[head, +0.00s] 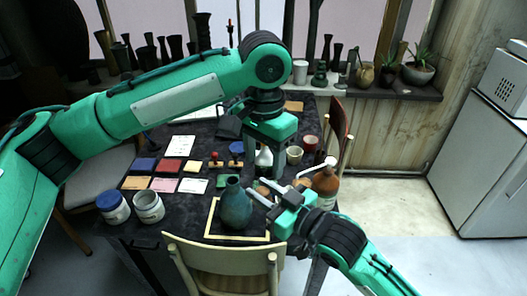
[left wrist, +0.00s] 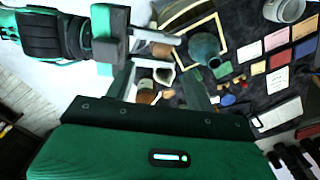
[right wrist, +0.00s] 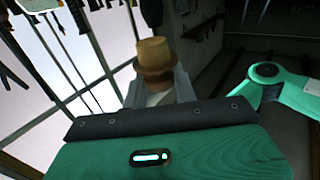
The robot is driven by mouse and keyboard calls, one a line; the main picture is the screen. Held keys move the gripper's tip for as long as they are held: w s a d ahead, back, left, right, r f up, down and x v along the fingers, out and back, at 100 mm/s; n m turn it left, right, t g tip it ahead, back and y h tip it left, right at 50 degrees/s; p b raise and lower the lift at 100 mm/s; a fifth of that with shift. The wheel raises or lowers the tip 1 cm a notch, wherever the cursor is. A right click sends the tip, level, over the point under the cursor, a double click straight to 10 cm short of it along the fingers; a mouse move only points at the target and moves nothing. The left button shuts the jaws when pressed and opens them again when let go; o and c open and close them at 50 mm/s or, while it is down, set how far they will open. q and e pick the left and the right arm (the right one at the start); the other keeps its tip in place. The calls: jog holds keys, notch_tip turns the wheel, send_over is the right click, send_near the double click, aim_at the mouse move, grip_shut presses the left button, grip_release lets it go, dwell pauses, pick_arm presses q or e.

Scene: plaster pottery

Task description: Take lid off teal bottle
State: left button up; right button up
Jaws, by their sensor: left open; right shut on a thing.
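The teal bottle (head: 235,207) stands upright inside a pale yellow square outline on the dark table. It also shows in the left wrist view (left wrist: 204,47). My right gripper (head: 263,191) is shut on a brown cork-like lid (right wrist: 153,60), just right of the bottle's neck and apart from it. The lid also shows between the right fingers in the left wrist view (left wrist: 161,49). My left gripper (head: 264,168) is open and empty, pointing down behind the bottle and to its right.
A brown bottle (head: 325,182) stands right of my right gripper. Two paint jars (head: 149,206) stand at the table's left front. Coloured cards (head: 164,184) lie on the left side. A chair back (head: 222,262) borders the front edge.

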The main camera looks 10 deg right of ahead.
aim_at(264, 192)
pick_arm(q)
notch_tip(264, 192, down, 11)
jog(key=shift+w+f, duration=0.1)
dwell(0.3)
jog(key=c, duration=0.8)
pick_arm(e)
jog(key=o, duration=1.1)
jog(key=shift+o, duration=0.2)
